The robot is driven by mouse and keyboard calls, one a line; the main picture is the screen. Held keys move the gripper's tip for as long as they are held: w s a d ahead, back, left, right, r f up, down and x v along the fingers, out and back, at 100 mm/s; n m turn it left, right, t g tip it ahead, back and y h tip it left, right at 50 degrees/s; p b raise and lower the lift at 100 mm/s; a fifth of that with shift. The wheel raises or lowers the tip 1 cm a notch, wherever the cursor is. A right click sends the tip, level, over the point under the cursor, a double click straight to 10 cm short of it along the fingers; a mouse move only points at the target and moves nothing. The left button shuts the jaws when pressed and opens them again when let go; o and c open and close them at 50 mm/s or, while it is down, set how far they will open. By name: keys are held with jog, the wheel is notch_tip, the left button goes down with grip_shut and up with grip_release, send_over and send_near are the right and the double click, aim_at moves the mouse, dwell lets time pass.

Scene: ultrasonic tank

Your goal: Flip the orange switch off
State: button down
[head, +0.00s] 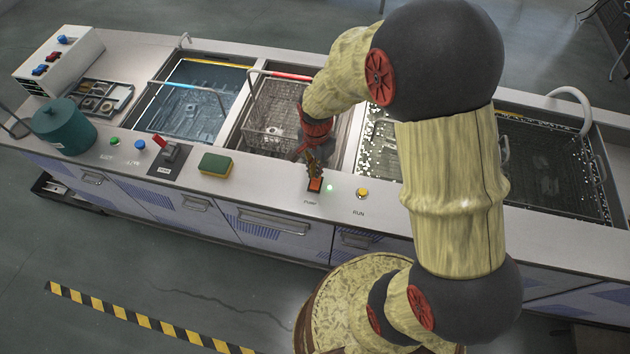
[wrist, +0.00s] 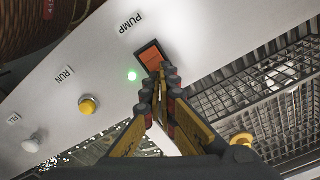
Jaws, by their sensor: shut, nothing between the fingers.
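The orange switch (head: 315,185) sits in a black frame on the front rim of the counter, above the label PUMP. In the wrist view the orange switch (wrist: 151,57) shows beside a lit green lamp (wrist: 132,76). My gripper (head: 312,168) is shut and empty, pointing down at the switch. In the wrist view its fingertips (wrist: 160,78) are right at the switch's edge and hide part of its frame. I cannot tell whether they touch it. Which way the rocker is tilted is too small to tell.
A yellow RUN button (head: 362,194) is right of the switch. A green and yellow sponge (head: 216,164) and a red lever (head: 160,141) are to its left. A basket (head: 272,118) stands in the tank behind. The front strip around the switch is otherwise clear.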

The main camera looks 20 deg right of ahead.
jog(key=shift+f+b, duration=0.65)
jog(key=shift+f, duration=0.5)
dwell(0.6)
jog(key=shift+r+p, duration=2.75)
jog(key=shift+r, duration=0.85)
jog(key=shift+f, duration=0.1)
jog(key=shift+s+n, duration=0.15)
jog(key=shift+n, duration=0.35)
jog(key=s+r+n+t+b, duration=0.2)
jog(key=s+r+n, duration=0.4)
jog(key=r, duration=0.6)
jog(key=s+r+n+t+b, duration=0.1)
jog(key=s+r+n+t, duration=0.2)
jog(key=s+r+n, duration=0.3)
jog(key=s+r, duration=0.3)
jog(key=r, duration=0.3)
jog(key=shift+s+a+r+t+b, duration=0.3)
jog(key=shift+s+a+b, duration=0.1)
